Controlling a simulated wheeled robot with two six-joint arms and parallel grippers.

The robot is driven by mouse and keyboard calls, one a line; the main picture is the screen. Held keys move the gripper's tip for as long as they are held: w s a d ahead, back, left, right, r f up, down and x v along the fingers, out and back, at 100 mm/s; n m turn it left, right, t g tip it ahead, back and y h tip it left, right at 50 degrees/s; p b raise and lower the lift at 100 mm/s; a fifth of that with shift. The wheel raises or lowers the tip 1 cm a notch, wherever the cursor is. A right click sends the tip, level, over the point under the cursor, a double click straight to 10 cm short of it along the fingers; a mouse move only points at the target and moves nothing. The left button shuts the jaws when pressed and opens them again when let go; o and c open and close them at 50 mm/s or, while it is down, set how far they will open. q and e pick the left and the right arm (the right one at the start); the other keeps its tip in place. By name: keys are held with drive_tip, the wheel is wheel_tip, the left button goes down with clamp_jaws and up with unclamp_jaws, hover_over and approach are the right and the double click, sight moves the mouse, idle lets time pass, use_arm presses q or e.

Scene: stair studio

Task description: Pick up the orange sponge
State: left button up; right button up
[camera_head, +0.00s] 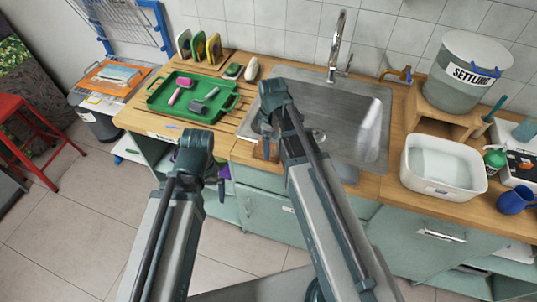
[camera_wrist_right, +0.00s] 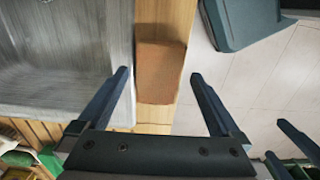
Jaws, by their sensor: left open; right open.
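The orange sponge (camera_wrist_right: 161,62) is a brownish-orange block on the narrow wooden counter strip between the sink and the counter's front edge. In the right wrist view it lies between the fingertips of my open right gripper (camera_wrist_right: 159,76), with a gap on each side. I cannot tell how far the fingers are above it. In the head view my right gripper (camera_head: 268,148) is over the sink's front left corner, and the arm hides most of the sponge. My left gripper (camera_head: 220,188) is open, in front of the counter, left of the right one.
The steel sink (camera_head: 365,125) with a tap (camera_head: 337,45) is beside the sponge. A green tray (camera_head: 160,100) with brushes stands left. A white basin (camera_head: 440,165) and a bucket marked SETTLING (camera_head: 465,80) stand right. Floor is open in front.

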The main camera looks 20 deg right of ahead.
sight(271, 149)
wheel_tip(271, 149, down, 4)
drive_tip(key=b, duration=0.2)
drive_tip(key=shift+w+r+b, duration=0.15)
drive_tip(key=shift+r+b, duration=0.05)
drive_tip(key=shift+b, duration=0.15)
use_arm(q)
wheel_tip(271, 149, down, 3)
drive_tip(key=shift+f, duration=0.2)
use_arm(e)
drive_tip(key=shift+r, duration=0.1)
drive_tip(key=c, duration=1.2)
use_arm(q)
drive_tip(key=shift+r, duration=0.1)
use_arm(e)
drive_tip(key=shift+o, duration=0.2)
